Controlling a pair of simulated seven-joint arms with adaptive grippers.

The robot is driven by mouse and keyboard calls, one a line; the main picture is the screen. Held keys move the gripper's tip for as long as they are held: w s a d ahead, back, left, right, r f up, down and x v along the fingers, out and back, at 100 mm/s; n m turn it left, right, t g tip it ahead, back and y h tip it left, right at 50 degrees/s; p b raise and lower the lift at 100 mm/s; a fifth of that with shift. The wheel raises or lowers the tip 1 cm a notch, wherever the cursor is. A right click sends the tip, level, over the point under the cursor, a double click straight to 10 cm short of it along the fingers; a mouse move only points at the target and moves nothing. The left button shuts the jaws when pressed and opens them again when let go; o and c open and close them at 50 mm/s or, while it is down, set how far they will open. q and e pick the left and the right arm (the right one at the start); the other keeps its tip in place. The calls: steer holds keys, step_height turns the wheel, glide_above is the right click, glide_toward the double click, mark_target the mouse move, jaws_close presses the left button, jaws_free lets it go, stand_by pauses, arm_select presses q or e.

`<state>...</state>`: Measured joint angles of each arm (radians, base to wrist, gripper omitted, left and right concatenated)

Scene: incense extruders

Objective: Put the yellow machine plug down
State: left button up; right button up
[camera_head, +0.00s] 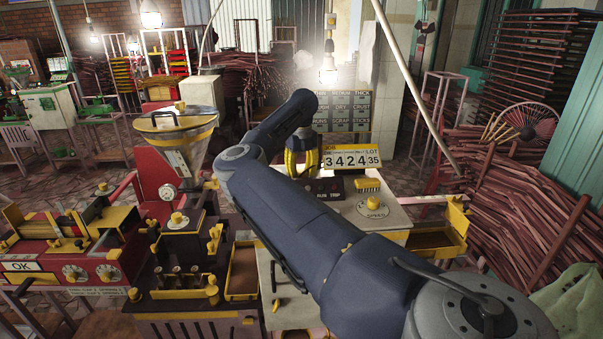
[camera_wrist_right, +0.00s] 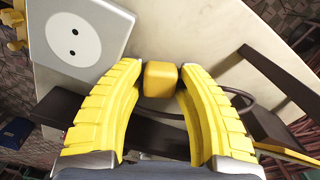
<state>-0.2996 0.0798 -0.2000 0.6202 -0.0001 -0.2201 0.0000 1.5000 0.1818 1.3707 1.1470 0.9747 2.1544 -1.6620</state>
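The yellow plug (camera_wrist_right: 160,78) is a small block between the fingertips of my right gripper (camera_wrist_right: 161,80) in the right wrist view. The curved yellow fingers close on it from both sides. A pale socket plate (camera_wrist_right: 80,35) with two dark holes lies apart from the plug, to its upper left. In the head view my right gripper (camera_head: 301,160) is beyond my arm, near the number display, and the plug cannot be made out. My left gripper is not in view.
A yellow number display (camera_head: 350,158) stands behind a pale bench top (camera_head: 395,213) with a speed dial. A dark cable (camera_wrist_right: 235,103) curves beside the right finger. A hopper machine (camera_head: 176,150) and a red control box (camera_head: 70,255) stand left.

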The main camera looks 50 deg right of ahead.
mark_target(302, 170)
step_height(302, 170, up, 13)
stand_by(0.8)
steer(key=shift+r, duration=0.1)
